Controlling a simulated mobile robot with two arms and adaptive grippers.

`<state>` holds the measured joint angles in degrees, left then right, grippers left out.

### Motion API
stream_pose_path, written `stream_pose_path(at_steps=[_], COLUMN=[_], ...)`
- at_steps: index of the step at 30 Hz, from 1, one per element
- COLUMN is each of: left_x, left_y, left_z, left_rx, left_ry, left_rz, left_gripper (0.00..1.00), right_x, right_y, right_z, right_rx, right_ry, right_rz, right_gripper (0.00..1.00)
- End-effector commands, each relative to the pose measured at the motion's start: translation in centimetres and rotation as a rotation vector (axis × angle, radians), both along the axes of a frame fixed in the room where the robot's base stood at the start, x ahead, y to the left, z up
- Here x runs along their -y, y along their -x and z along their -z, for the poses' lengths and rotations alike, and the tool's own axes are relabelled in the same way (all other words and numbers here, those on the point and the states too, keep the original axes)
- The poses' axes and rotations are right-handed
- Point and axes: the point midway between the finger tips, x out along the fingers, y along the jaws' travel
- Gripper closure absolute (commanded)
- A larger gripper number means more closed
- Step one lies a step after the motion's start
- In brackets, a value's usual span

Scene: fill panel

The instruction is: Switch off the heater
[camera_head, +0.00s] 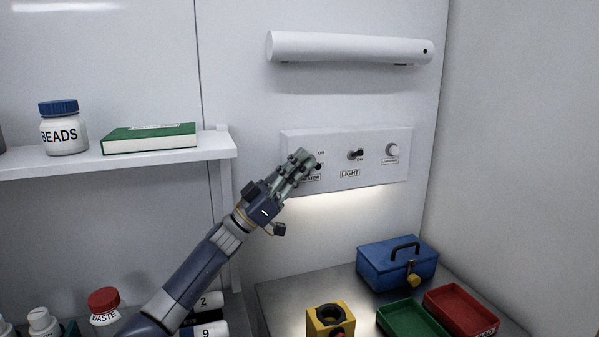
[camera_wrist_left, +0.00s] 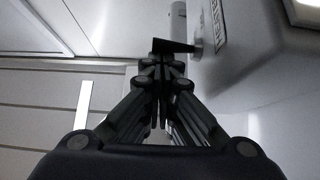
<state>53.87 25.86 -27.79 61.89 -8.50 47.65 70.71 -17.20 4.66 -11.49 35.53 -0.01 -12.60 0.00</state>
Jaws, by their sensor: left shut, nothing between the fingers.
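The white switch panel (camera_head: 378,174) is on the back wall. Its heater switch is mostly hidden behind my left gripper (camera_head: 307,160) in the head view, and the HEATER label is partly covered. In the left wrist view a dark switch lever (camera_wrist_left: 172,46) stands out from its base beside the HEATER label (camera_wrist_left: 213,22). My left gripper (camera_wrist_left: 160,62) is shut and empty, its tips right at the lever. I cannot tell whether they touch. The lever's on or off position is unclear. My right gripper is in neither view.
The light switch (camera_head: 355,154) and a round knob (camera_head: 392,150) are to the right on the panel. A white tube (camera_head: 350,47) is above. A shelf (camera_head: 120,165) holds a beads jar (camera_head: 64,135) and green book (camera_head: 150,138). A blue toolbox (camera_head: 385,270) and trays stand below.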

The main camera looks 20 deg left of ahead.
Motion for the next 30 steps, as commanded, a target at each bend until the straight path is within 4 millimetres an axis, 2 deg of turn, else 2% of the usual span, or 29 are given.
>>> stream_pose_path(at_steps=[8, 13, 24, 30], left_x=[0.0, -0.8, -5.5, -7.1], left_y=[0.0, 0.4, 3.5, 4.7], left_z=[0.1, 0.9, 6.0, 7.7], left_rx=[-0.002, -0.003, -0.006, -0.002], left_ry=[0.002, 0.001, 0.001, 0.0], left_rz=[0.0, -0.002, -0.003, -0.001], left_gripper=[1.0, 1.0, 1.0, 1.0], right_x=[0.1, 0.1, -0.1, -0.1], right_y=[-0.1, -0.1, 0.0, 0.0], right_z=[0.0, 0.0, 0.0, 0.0], right_rx=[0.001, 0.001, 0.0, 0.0], right_ry=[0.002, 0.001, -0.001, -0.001], right_rz=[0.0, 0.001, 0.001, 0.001], right_gripper=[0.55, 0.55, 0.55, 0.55])
